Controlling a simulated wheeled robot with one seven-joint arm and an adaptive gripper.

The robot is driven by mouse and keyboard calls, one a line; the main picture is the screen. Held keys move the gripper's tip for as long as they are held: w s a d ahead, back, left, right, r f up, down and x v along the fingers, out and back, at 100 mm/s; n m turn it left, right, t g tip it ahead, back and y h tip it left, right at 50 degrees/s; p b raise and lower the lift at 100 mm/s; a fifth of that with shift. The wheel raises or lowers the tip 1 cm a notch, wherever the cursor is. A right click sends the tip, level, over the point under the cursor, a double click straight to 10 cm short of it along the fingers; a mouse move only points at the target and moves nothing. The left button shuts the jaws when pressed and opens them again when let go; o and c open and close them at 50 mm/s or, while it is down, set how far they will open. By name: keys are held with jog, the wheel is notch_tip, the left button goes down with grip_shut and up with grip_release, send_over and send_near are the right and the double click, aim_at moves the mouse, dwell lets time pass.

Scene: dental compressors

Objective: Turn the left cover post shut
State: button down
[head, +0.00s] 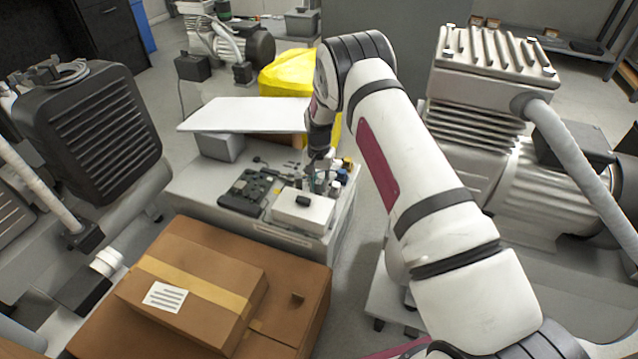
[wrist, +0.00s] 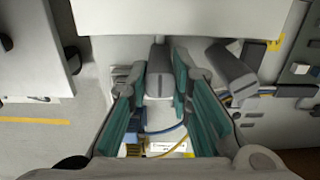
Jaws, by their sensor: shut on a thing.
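Two grey cover posts show in the wrist view below a pale panel (wrist: 185,18). The left cover post (wrist: 159,66) is between the two teal fingers of my gripper (wrist: 160,80), which is shut on it. The right cover post (wrist: 231,72) lies tilted, just right of the fingers and apart from them. In the head view my gripper (head: 319,182) reaches down at the back of a white box on the low bench. The posts cannot be made out clearly there.
Wires and a white label (wrist: 168,147) show below the fingers. The bench (head: 205,188) also carries a dark device (head: 250,190) and the white box (head: 302,210). Cardboard boxes (head: 195,285) stand in front. Compressors stand left (head: 90,125) and right (head: 480,110).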

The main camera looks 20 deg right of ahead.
jog(key=c, duration=1.7)
grip_release()
notch_tip(320, 180, up, 12)
